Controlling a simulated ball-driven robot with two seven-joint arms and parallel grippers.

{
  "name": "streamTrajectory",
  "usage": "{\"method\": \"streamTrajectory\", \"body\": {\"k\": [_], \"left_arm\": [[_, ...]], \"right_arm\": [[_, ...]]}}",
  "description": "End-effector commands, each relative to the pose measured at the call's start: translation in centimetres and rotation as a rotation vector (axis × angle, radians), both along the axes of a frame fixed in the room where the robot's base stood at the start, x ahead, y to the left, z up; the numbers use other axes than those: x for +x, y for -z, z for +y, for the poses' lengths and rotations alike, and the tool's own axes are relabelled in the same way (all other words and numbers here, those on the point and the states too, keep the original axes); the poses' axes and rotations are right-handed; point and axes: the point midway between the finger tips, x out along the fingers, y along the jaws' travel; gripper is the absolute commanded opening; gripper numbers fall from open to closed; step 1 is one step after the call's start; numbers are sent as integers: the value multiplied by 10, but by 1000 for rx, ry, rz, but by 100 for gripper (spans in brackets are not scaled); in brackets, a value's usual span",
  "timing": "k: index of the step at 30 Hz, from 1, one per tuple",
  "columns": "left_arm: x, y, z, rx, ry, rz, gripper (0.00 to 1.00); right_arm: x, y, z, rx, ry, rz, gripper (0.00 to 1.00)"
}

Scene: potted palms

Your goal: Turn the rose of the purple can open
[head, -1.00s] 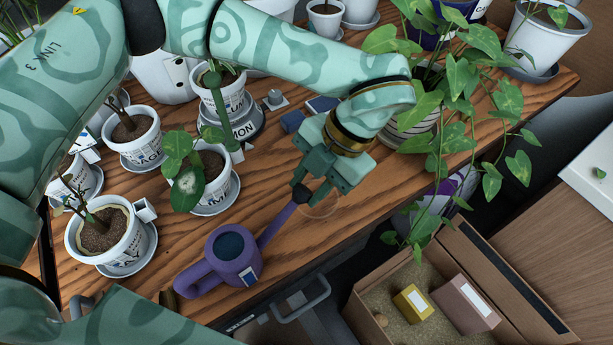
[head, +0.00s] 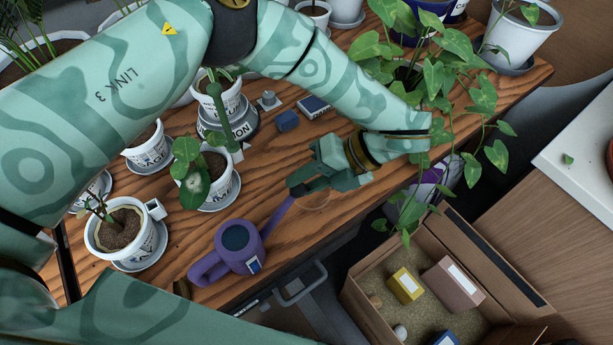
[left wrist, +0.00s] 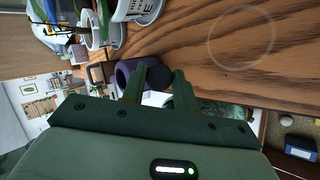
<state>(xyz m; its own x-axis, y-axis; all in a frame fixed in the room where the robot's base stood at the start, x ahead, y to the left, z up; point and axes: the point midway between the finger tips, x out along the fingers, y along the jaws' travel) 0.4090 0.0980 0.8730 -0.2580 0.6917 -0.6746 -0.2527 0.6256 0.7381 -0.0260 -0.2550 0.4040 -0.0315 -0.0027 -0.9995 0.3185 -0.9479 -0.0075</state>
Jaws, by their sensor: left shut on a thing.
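The purple watering can (head: 238,248) stands upright near the front edge of the wooden table in the head view, its spout pointing up and right. My left gripper (head: 296,189) is at the spout's end, reaching in from the right, its jaws shut on the rose. The fingers mostly hide the rose in the head view. In the left wrist view the dark round rose (left wrist: 159,78) sits between the two fingertips, with part of the purple can (left wrist: 124,72) behind them. How far the rose is turned cannot be seen. My right gripper is not in view.
Potted plants in white pots (head: 212,185) stand left and behind the can. A blue block (head: 287,121) lies behind the gripper. A trailing plant (head: 440,85) hangs close to my left arm. A box (head: 440,240) with small packets is below the table's edge.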

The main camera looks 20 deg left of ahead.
Motion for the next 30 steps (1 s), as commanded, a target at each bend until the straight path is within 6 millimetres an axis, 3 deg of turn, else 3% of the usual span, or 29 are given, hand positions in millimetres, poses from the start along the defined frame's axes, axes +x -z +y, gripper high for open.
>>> {"method": "streamTrajectory", "body": {"k": [13,30], "left_arm": [[1,1,-1,142,-143,-92,7],[0,1,0,162,-162,-105,7]], "right_arm": [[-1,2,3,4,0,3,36],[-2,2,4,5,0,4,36]]}}
